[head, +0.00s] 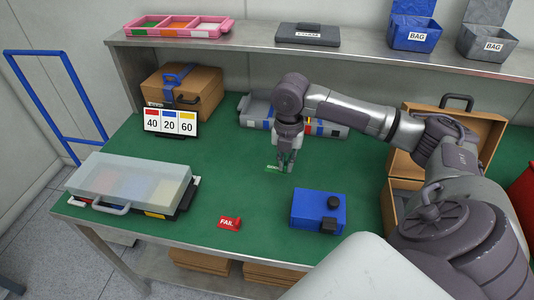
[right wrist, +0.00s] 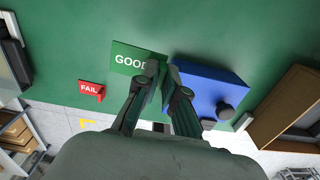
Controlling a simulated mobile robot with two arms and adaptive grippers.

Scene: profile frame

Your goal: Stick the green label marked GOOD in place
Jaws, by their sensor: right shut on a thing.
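The green label marked GOOD (right wrist: 133,58) is held between the fingertips of my right gripper (right wrist: 162,72) in the right wrist view. In the head view the label (head: 273,168) shows as a small green piece at the tips of my right gripper (head: 286,166), over the green bench top. I cannot tell how far above the bench it is. The blue box with black knobs (head: 318,210) sits on the bench, nearer and to the right of the label. A red label marked FAIL (head: 229,223) lies to the left of the box. My left gripper is not in view.
A clear-lidded case (head: 130,178) is at left, below a card reading 40, 20, 60 (head: 170,122). A brown case (head: 183,90) and an open brown case (head: 448,125) flank the bench. The middle left is clear.

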